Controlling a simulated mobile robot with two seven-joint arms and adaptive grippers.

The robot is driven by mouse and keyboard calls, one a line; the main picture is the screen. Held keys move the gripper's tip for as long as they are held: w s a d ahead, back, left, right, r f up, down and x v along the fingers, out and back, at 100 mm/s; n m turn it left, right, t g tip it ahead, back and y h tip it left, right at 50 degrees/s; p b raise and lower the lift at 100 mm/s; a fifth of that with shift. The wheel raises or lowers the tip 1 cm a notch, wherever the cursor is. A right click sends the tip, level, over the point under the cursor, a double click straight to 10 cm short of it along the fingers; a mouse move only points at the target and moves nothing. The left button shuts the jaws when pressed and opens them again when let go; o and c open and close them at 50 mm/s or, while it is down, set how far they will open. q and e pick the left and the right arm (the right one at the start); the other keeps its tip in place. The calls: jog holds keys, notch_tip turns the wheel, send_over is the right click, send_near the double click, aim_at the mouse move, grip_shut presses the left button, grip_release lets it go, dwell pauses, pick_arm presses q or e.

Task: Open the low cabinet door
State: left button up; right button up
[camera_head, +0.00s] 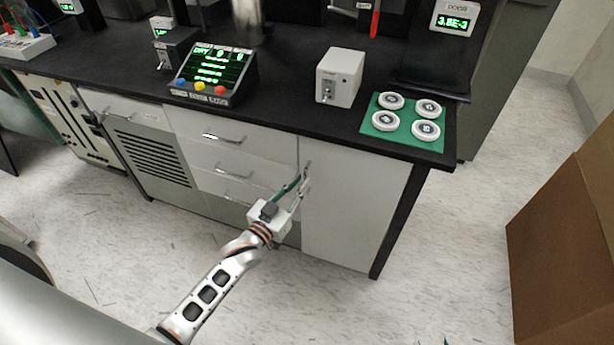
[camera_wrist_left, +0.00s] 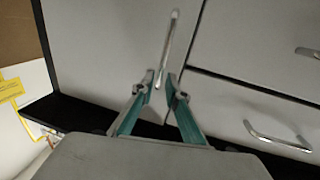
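The low cabinet door (camera_head: 345,205) is the plain light panel at the right end of the bench. It looks closed. Its upright metal handle (camera_head: 308,167) is near the door's upper left edge. The wrist view shows the door (camera_wrist_left: 105,50) and the handle (camera_wrist_left: 171,40) too. My left gripper (camera_head: 302,183) is at the lower part of the handle. In the wrist view, the teal fingers (camera_wrist_left: 161,80) stand on either side of the handle's lower end, with a small gap showing. The fingers look open; contact is unclear. My right gripper is not seen.
Drawers with horizontal handles (camera_head: 225,138) adjoin the door on the left. The black benchtop (camera_head: 290,115) overhangs it and a black leg (camera_head: 397,225) stands at its right. A cardboard box (camera_head: 565,235) is at right. Floor before the door is clear.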

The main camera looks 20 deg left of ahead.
aim_at(305, 177)
pick_arm(q)
jog(key=shift+x, duration=1.75)
grip_shut()
jog(key=shift+s, duration=0.1)
